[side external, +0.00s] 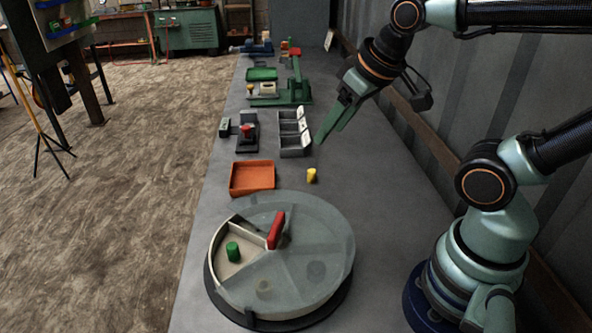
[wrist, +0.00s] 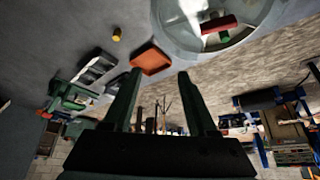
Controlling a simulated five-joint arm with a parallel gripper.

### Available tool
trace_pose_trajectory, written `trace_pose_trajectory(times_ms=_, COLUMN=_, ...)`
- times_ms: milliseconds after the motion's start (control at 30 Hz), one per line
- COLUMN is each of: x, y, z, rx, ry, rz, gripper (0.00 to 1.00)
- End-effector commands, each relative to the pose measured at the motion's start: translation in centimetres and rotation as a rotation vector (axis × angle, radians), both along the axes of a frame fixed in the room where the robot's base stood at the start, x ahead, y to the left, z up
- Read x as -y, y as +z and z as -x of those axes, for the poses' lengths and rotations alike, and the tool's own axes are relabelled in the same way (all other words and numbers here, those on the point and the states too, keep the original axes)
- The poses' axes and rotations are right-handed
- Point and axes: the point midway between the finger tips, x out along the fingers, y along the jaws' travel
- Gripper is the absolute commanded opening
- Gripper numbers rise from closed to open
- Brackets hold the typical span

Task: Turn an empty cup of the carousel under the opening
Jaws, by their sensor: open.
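The round carousel (side external: 325,225) stands on the near part of the bench under a pale see-through cover. A red handle (side external: 276,230) stands near its middle. The wedge-shaped opening (side external: 262,250) at the left shows a cup with a green cylinder (side external: 233,251) in it. Divider walls and two faint round shapes show through the cover; whether the other cups are empty is unclear. My gripper (side external: 331,136) is open and empty, above the bench, well beyond the carousel. In the wrist view, my gripper (wrist: 160,72) has its fingers apart, and the carousel (wrist: 180,38) shows at the top.
A yellow cylinder (side external: 311,175) stands on the bench between my gripper and the carousel. An orange tray (side external: 252,178) lies to its left. A grey bin row (side external: 294,133), a red-topped device (side external: 247,137) and a green press (side external: 293,90) stand farther back. Bare bench lies at the right.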

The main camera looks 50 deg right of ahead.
Motion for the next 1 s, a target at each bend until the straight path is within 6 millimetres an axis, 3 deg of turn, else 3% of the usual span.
trace_pose_trajectory(times_ms=100, x=0.0, y=0.0, z=0.0, rx=0.000, ry=-0.001, rz=0.000, gripper=0.50)
trace_pose_trajectory(times_ms=267, x=-0.8, y=-0.1, z=-0.4, rx=-0.039, ry=-0.062, rz=-0.046, gripper=0.50)
trace_pose_trajectory(times_ms=533, x=-5.4, y=-1.0, z=-2.0, rx=-0.245, ry=-0.449, rz=-0.221, gripper=0.50)
trace_pose_trajectory(times_ms=800, x=-10.2, y=-2.7, z=-3.1, rx=-0.405, ry=-0.887, rz=-0.274, gripper=0.50)
trace_pose_trajectory(times_ms=1000, x=-11.9, y=-3.6, z=-3.3, rx=-0.440, ry=-1.053, rz=-0.268, gripper=0.50)
